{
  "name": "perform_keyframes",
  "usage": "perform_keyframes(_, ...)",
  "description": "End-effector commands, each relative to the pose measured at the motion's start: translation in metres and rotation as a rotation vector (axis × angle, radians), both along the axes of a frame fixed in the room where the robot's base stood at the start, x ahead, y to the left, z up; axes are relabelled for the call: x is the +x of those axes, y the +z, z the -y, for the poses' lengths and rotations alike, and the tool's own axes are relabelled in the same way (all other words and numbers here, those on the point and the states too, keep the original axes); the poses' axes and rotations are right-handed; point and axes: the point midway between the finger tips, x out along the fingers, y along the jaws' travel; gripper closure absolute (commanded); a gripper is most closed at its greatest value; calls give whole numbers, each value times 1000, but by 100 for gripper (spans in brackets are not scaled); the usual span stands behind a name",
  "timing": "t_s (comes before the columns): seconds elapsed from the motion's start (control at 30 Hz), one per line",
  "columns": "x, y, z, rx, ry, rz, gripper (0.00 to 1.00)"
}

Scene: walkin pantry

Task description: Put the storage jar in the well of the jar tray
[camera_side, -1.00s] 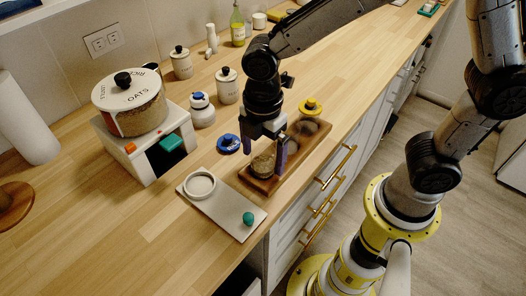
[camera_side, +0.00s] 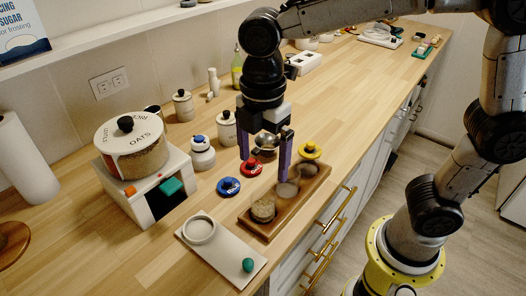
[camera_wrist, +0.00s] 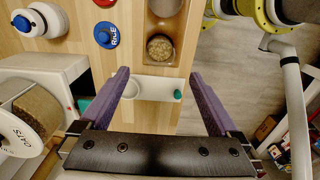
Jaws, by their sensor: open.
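A clear storage jar with grainy contents (camera_side: 263,209) stands in the near end of the brown wooden tray (camera_side: 274,227). It also shows from above in the wrist view (camera_wrist: 160,47). Further along that tray are two more round, dark, glassy shapes, partly hidden by a finger. A pale flat tray (camera_side: 222,254) with a raised white ring (camera_side: 200,229) and a green knob (camera_side: 248,265) lies beside the wooden tray; the ring looks empty. My gripper (camera_side: 263,168) is open and empty, above the wooden tray and apart from the jar.
Blue (camera_side: 229,186), red (camera_side: 252,168) and yellow (camera_side: 310,150) knobbed lids lie around the wooden tray. A white stand (camera_side: 150,190) bears the large oats jar (camera_side: 132,146) at left. White canisters (camera_side: 202,154) stand behind.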

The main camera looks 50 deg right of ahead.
Motion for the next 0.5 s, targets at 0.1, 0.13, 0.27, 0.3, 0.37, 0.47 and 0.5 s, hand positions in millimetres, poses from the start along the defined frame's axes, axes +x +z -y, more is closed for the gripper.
perform_keyframes(0.1, 0, 9, 0, 0, 0, 0, 3)
perform_keyframes(0.13, 0, 10, 0, 0, 0, 0, 3)
perform_keyframes(0.27, 0, 12, 1, 1, -8, 2, 3)
perform_keyframes(0.3, -2, 14, 4, 5, -29, 9, 3)
perform_keyframes(0.37, -5, 18, 14, 14, -93, 28, 3)
perform_keyframes(0.47, -19, 27, 41, 50, -305, 88, 3)
perform_keyframes(0.5, -27, 30, 55, 72, -421, 118, 3)
